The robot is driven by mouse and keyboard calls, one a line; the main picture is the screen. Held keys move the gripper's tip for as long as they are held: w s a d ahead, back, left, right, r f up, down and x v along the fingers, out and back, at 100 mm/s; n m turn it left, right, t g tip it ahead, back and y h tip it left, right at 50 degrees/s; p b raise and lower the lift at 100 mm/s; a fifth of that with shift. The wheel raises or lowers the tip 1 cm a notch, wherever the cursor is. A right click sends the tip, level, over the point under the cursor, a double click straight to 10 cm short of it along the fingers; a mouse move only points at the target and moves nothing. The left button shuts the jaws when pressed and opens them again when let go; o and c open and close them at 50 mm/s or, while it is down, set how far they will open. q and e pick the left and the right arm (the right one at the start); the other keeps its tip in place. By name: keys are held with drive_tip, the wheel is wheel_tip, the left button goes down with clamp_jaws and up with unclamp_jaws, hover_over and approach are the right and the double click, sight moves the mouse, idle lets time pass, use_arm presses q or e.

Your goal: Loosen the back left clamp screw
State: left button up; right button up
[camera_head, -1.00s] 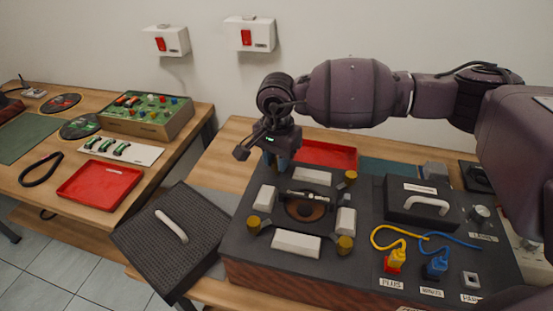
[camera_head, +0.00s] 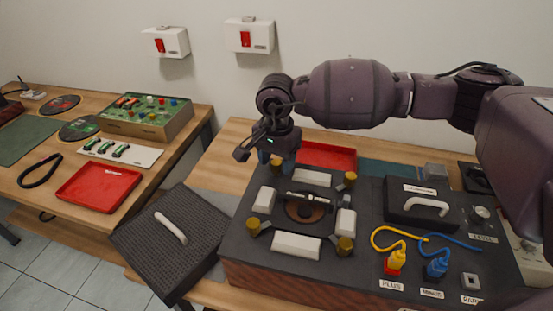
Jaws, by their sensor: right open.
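The hi-fi unit (camera_head: 262,262) is a dark box with wooden sides. Brass clamp screws stand at the corners of its turntable section: front left (camera_head: 253,225), front right (camera_head: 344,245) and back right (camera_head: 350,178). The back left clamp screw is mostly or wholly hidden by my right gripper (camera_head: 274,158). This gripper points down at that back left corner, with its fingers open around or just above the screw's place. I cannot tell whether it touches the screw. My left gripper is out of view.
White clamp bars (camera_head: 297,245) surround the disc (camera_head: 305,208). A perforated cover with a white handle (camera_head: 171,227) leans at the left of the unit. A red tray (camera_head: 328,155) lies behind. Yellow (camera_head: 396,259) and blue (camera_head: 437,266) plugs stand at the front right.

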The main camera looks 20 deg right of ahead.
sight(277, 162)
wheel_tip(277, 162, up, 11)
drive_tip(key=shift+p, duration=0.3)
drive_tip(key=shift+f, duration=0.15)
idle(0.4)
